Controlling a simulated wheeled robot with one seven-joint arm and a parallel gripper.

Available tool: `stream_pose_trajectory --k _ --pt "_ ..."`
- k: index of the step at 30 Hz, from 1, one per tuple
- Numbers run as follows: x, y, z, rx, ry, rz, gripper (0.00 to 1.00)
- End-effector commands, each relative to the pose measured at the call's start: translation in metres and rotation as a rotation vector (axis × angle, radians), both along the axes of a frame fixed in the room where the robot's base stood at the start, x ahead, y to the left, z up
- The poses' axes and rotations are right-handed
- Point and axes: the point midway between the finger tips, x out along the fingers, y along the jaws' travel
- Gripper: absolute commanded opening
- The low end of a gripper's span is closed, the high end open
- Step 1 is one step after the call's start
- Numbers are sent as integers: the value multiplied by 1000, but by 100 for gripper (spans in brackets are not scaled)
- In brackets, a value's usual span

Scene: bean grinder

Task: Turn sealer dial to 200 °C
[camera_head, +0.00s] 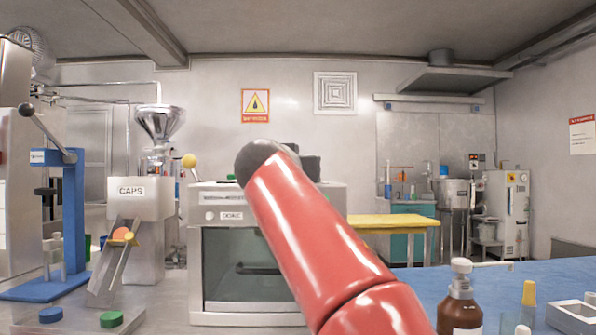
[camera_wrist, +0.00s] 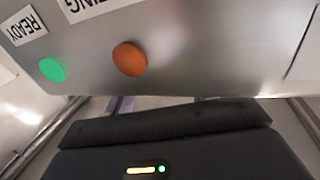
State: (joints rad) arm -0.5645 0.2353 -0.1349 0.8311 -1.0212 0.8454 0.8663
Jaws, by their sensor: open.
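The sealer's dial cannot be made out in either view. In the wrist view, a grey metal panel (camera_wrist: 215,45) fills the top, close to the camera. It carries a green round light (camera_wrist: 52,69) beside a "READY" label and an orange round light (camera_wrist: 130,59) below a label ending in "ING". My gripper (camera_wrist: 160,120) shows as a dark body with a small lit strip, below the panel and apart from the lights. It is open, with nothing seen held; its fingertips are not clear. In the head view my red arm hides the gripper area.
A white oven-like box (camera_head: 223,254) with a dark window stands behind my arm. Left are a CAPS dispenser (camera_head: 140,198) with a chute and a blue lever press (camera_head: 73,215). A brown bottle (camera_head: 460,305) stands right on a blue surface (camera_head: 555,272). A yellow-topped table (camera_head: 390,222) is behind.

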Motion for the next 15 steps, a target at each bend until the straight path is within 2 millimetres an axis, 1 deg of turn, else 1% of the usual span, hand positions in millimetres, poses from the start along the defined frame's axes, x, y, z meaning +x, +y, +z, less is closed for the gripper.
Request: stream_pose_trajectory --k 5,8,15 --pt "-6 2 -1 0 0 1 55" --pt "-20 6 -2 0 -2 3 55" --pt "-59 16 -2 2 -1 3 55"
